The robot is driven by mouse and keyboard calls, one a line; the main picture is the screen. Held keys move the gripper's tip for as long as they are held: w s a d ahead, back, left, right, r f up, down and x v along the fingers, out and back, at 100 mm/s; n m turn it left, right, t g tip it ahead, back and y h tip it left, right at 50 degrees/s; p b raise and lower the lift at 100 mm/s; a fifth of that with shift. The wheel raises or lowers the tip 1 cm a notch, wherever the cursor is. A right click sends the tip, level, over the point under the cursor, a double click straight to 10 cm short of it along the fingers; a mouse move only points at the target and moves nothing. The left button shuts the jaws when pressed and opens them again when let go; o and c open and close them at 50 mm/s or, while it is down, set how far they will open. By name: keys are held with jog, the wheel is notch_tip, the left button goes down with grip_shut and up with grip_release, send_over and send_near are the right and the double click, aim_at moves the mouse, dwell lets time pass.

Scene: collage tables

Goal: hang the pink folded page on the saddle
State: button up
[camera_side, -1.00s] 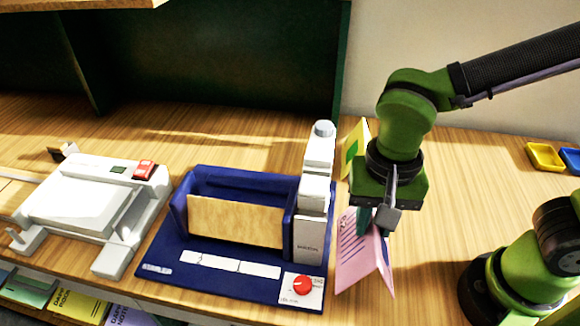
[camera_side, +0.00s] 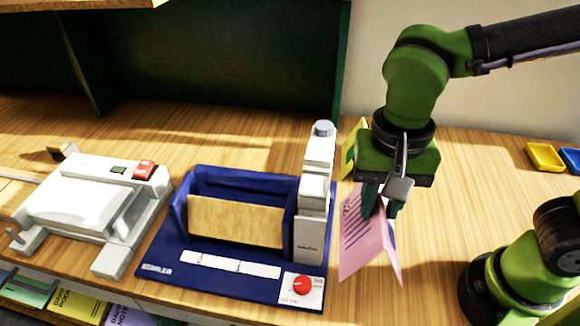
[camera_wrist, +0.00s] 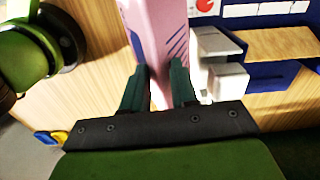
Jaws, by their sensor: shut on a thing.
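The pink folded page (camera_side: 362,240) hangs as an inverted V to the right of the blue machine. It has dark printed lines on its left face. My gripper (camera_side: 381,205) is shut on the page near its fold, from above. In the wrist view the page (camera_wrist: 160,28) runs up between the fingers of my gripper (camera_wrist: 160,92). The blue machine (camera_side: 225,276) has a cream-coloured slab (camera_side: 236,221) in its trough; I cannot tell which part is the saddle.
A grey-white column (camera_side: 309,225) rises at the machine's right end, close to the page. A yellow-green folded piece (camera_side: 352,148) stands behind my gripper. A white device (camera_side: 75,200) sits at the left. Yellow (camera_side: 545,156) and blue (camera_side: 571,160) trays lie far right.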

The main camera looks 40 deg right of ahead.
notch_tip(320, 180, up, 8)
jog(key=shift+w+f, duration=0.1)
jog(key=shift+f, duration=0.15)
jog(key=w+a+f+n, duration=0.1)
jog(key=w+a+n, duration=0.6)
jog(key=w+n, duration=0.25)
jog(key=w+a+n, duration=0.6)
jog(key=w+n, duration=0.2)
jog(key=w, duration=0.3)
jog(key=shift+w+a+f, duration=0.1)
jog(key=shift+f, duration=4.1)
jog(key=shift+w+a+f, duration=0.1)
jog(key=shift+f, duration=4.05)
jog(key=o, duration=0.8)
jog(key=shift+o, duration=0.2)
jog(key=shift+r, duration=0.1)
